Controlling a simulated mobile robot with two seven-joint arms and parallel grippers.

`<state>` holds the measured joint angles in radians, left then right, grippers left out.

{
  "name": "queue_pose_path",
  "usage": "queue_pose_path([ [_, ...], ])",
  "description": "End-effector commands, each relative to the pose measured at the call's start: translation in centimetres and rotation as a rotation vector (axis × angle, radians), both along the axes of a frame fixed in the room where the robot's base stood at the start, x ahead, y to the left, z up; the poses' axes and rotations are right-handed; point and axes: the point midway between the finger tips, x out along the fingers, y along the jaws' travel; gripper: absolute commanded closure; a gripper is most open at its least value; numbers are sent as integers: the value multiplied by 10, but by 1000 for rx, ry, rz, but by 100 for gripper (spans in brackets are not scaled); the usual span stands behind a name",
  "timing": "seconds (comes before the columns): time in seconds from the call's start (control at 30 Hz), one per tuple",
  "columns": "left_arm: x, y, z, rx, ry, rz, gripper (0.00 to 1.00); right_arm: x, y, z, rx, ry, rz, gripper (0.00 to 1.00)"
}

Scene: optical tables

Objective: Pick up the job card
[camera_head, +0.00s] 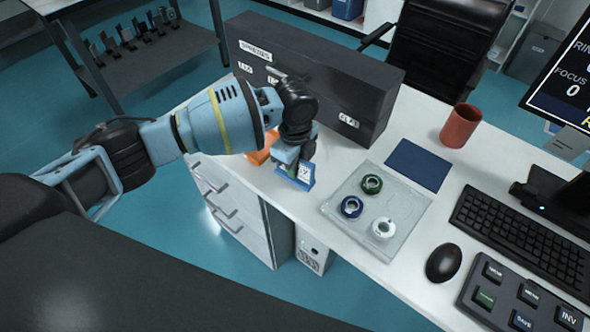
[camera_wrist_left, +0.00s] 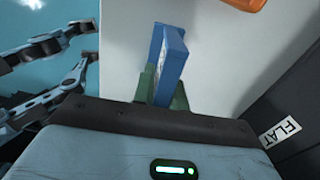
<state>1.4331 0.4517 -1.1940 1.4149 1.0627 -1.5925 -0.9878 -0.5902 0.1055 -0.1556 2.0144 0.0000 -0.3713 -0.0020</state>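The job card appears to be the small blue-edged piece with a white face (camera_head: 305,177) at the left end of the white desk. It stands upright, and the wrist view shows its blue edge (camera_wrist_left: 173,50). My left gripper (camera_head: 294,166) points down over the desk. Its dark green fingers (camera_wrist_left: 164,88) lie on both sides of the card and look closed on it. The fingers partly hide the card's lower part in the wrist view. I cannot tell whether the card touches the desk.
A dark labelled cabinet (camera_head: 330,85) stands close behind the gripper. An orange object (camera_head: 262,150) lies beside it. To the right are a clear tray (camera_head: 340,212) with three rings, a dark blue flat sheet (camera_head: 418,165), a reddish cup (camera_head: 460,126), a mouse (camera_head: 443,263) and a keyboard (camera_head: 520,235).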

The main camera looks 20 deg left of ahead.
Motion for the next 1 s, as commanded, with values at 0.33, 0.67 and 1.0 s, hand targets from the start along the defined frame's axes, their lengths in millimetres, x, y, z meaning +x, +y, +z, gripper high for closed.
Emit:
queue_pose_path([
  [0.33, 0, 0, 0, 0, 0, 0, 100, 0, 0, 0, 0, 0, 0, 100],
  [0.67, 0, 0, 4, 1, -1, -1, 100, -4, 0, -6, 0, 10, 0, 100],
  [1.0, -20, 2, 43, 0, 1, -3, 100, 1, 0, 2, 0, -2, 0, 100],
])
